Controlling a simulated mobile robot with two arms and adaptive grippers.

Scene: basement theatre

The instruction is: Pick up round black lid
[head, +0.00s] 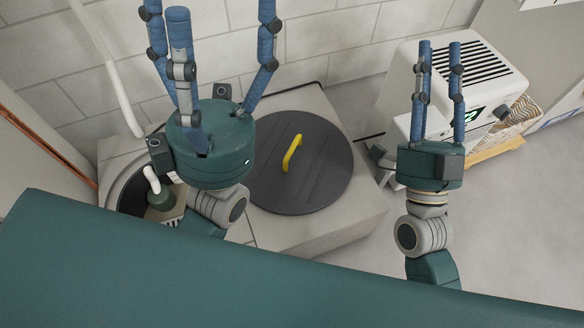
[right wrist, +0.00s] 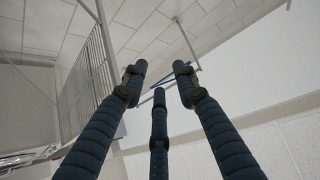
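The round black lid (head: 325,170) lies flat on a light grey raised base (head: 300,237), right of centre of the head view's left half. A yellow handle (head: 291,153) stands up from its middle. My left gripper (head: 208,14) is up in front of the base, left of the lid. Its fingers are spread, point up the picture and hold nothing; its palm overlaps the lid's left edge in the picture. My right gripper (head: 440,46) is to the right of the lid, apart from it. In the right wrist view its three fingers (right wrist: 160,82) are apart and empty.
A round opening (head: 130,195) with a pump and white pipe is left of the lid, partly hidden by my left arm. A white appliance (head: 505,68) with a green display stands behind my right gripper. A block wall closes the back.

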